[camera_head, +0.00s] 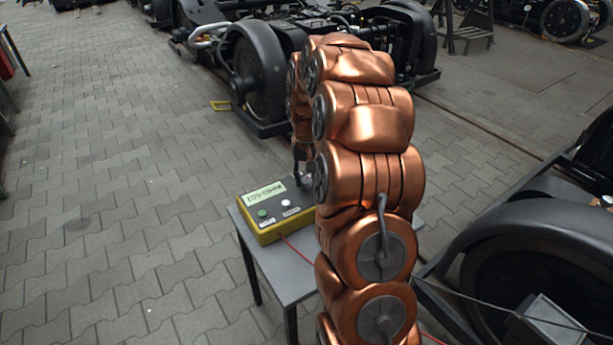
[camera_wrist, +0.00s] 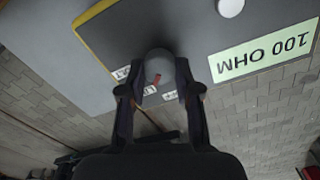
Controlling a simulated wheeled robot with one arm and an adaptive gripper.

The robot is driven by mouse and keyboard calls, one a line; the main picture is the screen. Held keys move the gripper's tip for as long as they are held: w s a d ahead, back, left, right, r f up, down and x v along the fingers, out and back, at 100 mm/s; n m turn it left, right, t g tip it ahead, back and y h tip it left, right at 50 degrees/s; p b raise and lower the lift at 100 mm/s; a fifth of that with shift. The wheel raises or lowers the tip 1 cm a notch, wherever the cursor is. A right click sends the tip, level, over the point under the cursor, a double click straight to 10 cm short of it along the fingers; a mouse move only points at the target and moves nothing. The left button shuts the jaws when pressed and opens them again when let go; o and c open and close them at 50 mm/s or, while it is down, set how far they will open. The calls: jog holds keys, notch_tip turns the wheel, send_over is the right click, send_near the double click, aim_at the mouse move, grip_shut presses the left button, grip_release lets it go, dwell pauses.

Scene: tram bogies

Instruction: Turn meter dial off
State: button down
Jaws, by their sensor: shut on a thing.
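The meter (camera_head: 268,231) is a yellow box with a dark grey top, standing on a small grey table in the head view. Its grey top (camera_wrist: 120,35) fills the upper part of the wrist view. A pale green display (camera_wrist: 262,55) reads "100 OHM", upside down there. The round grey dial (camera_wrist: 158,66) has a red mark pointing toward my gripper and lies beside small white labels. My gripper (camera_wrist: 158,92) is shut on the dial, one finger on each side. In the head view my gripper (camera_head: 302,174) reaches the meter's far right part, and the dial is mostly hidden.
The grey table (camera_head: 287,277) is small, with a red cable running over it from the meter. A white round knob (camera_wrist: 230,7) and a green button (camera_head: 262,213) are on the meter's top. Black bogies (camera_head: 258,75) with wheels stand behind and at right. Paved floor at left is free.

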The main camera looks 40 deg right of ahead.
aim_at(305, 180)
jog(key=shift+n, duration=0.3)
jog(key=n+p, duration=0.1)
jog(key=n, duration=0.2)
jog(key=shift+a+r, duration=0.1)
jog(key=shift+a, duration=0.1)
jog(key=shift+n+p, duration=1.05)
jog(key=shift+n, duration=1.65)
jog(key=c, duration=0.8)
grip_release()
notch_tip(305, 180, up, 12)
